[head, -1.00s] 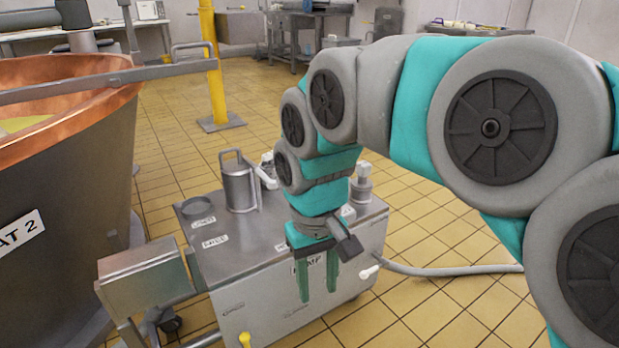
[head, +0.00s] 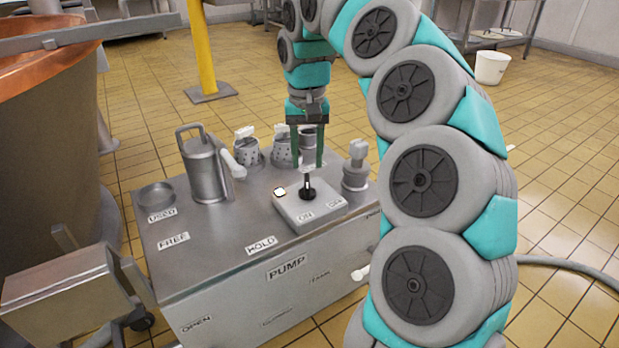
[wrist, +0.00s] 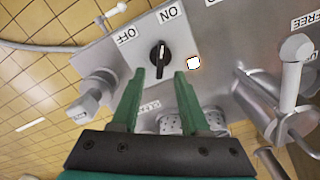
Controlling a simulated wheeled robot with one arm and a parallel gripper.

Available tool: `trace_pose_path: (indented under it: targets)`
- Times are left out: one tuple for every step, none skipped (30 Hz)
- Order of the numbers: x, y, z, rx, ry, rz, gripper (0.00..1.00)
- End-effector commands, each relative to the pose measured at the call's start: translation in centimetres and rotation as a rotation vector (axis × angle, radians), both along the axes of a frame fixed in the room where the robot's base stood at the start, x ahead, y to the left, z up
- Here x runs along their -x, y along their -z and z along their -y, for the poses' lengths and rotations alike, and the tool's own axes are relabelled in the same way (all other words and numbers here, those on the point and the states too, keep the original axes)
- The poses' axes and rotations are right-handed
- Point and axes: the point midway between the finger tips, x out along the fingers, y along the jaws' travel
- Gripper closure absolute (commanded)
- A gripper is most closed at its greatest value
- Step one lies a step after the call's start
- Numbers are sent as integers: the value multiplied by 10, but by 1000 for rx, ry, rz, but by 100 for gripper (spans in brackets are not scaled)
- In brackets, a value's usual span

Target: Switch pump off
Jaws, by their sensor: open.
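The pump (head: 235,285) is a grey metal cart labelled PUMP. On its top is a light switch box (head: 312,208) with a black knob (head: 307,188), marked ON on the left and OFF on the right. A small pale lit square (head: 280,192) sits on the box's left corner. In the wrist view, the knob (wrist: 158,58) points roughly along the picture's vertical, between the two labels; I cannot tell its exact setting. My gripper (head: 307,165) points down, open and empty, with green fingers above and just behind the knob. In the wrist view, the fingertips (wrist: 160,78) are just short of the knob.
A copper vat (head: 40,160) is at left. A yellow post (head: 202,45) stands behind. A hose (head: 570,265) lies at right.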

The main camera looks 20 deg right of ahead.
Motion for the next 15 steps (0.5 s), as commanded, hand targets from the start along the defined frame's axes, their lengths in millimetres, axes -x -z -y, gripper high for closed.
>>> trace_pose_path:
  targets:
    - [1, 8, -1, -2, -3, -4, 55]
    - [1, 13, -1, -3, -3, -3, 55]
    - [1, 19, -1, -2, -3, 0, 55]
    - [0, 24, -1, -2, -3, 1, 55]
    - [1, 28, -1, -2, -3, 0, 55]
    - [1, 35, -1, -2, -4, -2, 55]
    - [2, 39, -1, -3, -4, -3, 55]
    - [2, 43, -1, -2, -4, -2, 55]
    - [1, 48, -1, -2, -3, -1, 55]
    - [1, 50, -1, -3, -3, 2, 55]
    - [0, 53, -1, -3, -3, 3, 55]
    - [0, 56, -1, -3, -2, 4, 55]
    - [0, 57, -1, -3, -2, 4, 55]
    - [0, 59, -1, -2, -2, 4, 55]
    - [0, 60, -1, -2, -2, 4, 55]
